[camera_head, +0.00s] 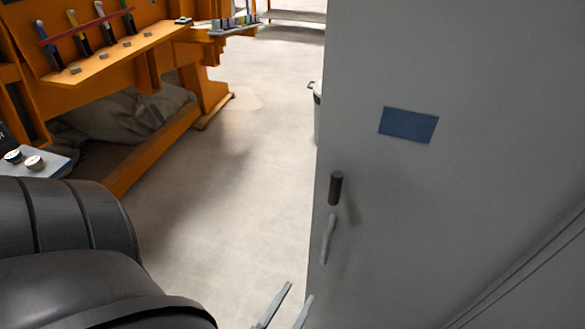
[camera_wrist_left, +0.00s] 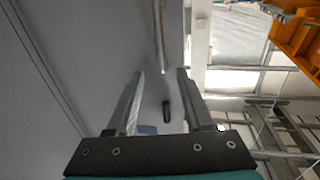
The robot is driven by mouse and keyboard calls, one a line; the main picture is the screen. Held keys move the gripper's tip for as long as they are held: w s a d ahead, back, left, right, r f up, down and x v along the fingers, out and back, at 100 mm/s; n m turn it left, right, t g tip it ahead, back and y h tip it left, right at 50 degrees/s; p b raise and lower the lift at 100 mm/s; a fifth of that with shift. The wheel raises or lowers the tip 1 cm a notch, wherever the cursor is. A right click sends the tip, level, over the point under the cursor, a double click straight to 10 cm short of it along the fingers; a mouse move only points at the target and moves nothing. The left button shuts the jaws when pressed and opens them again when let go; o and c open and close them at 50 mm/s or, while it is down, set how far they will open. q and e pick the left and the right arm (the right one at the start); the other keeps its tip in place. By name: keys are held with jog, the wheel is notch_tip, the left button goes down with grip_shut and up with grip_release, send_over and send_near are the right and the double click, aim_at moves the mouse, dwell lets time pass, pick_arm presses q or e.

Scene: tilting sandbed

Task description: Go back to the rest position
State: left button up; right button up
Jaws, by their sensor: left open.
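My left gripper (camera_head: 299,291) shows at the bottom of the head view, in front of the lower left edge of a grey door or panel (camera_head: 460,215). Its two pale fingers are apart with nothing between them. In the left wrist view the open gripper (camera_wrist_left: 160,71) points towards the grey surface. My dark left arm fills the lower left of the head view. My right gripper is in neither view.
The grey panel carries a black knob (camera_head: 336,188), a grey lever handle (camera_head: 328,239) and a blue label (camera_head: 408,125). An orange workbench (camera_head: 120,60) with tools stands at upper left. A bin (camera_head: 317,105) is partly hidden behind the panel. Floor (camera_head: 225,190) between is clear.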

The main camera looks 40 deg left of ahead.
pick_arm(q)
jog(key=shift+s+d, duration=0.1)
jog(key=shift+s, duration=0.2)
dwell(0.4)
jog(key=s+d+f+m+g+h+b, duration=0.25)
jog(key=f+g+b, duration=0.2)
jog(key=f, duration=1.25)
jog(key=s+d+f+m+g+h+b, duration=0.15)
jog(key=s+d+f+g+b, duration=0.35)
jog(key=f, duration=1.2)
jog(key=s+a+f+g+b, duration=0.3)
jog(key=s+a+f, duration=0.1)
jog(key=f, duration=0.3)
jog(key=s+a+f+g+b, duration=0.4)
jog(key=s+f, duration=0.3)
jog(key=f, duration=0.1)
jog(key=shift+s+m+y, duration=0.3)
